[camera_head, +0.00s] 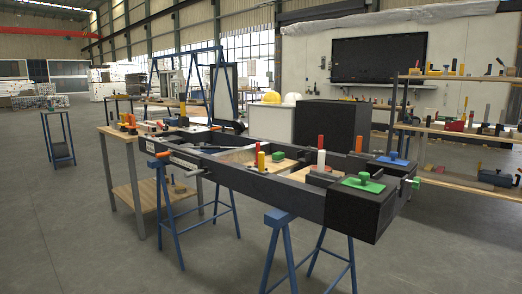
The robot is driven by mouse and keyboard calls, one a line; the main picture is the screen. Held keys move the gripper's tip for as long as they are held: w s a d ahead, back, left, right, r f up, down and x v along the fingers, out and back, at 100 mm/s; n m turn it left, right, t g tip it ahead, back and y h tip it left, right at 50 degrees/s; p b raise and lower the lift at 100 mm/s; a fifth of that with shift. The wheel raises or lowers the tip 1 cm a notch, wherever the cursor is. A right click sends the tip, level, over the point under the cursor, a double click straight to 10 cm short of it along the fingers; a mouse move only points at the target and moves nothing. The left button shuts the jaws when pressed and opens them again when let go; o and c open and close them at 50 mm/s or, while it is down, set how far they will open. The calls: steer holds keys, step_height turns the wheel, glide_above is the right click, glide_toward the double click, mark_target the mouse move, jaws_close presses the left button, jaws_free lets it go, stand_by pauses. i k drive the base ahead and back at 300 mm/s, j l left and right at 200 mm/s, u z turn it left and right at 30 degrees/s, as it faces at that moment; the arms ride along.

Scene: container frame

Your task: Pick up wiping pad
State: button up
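A flat green pad with a raised knob or handle (363,184) lies on the near right corner block of the dark frame (250,181). A similar blue pad (392,161) lies on the corner block behind it. I cannot tell which of these is the wiping pad. A small green block (278,155) sits further left inside the frame. My gripper is not in view.
Blue trestles (279,218) hold up the frame, with legs spread on the floor. A wooden workbench (146,191) stands at the left and shelves with small items (460,130) at the right. A black box (330,122) stands behind. The left foreground floor is clear.

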mark_target(278, 157)
steer(key=i+j+z, duration=0.15)
steer(key=z, duration=0.55)
steer(key=i+j+z, duration=0.2)
steer(key=j, duration=0.4)
steer(key=j+z, duration=0.25)
steer(key=j, duration=0.3)
steer(key=i+j+z, duration=0.2)
steer(key=j, duration=0.45)
steer(key=k, duration=0.1)
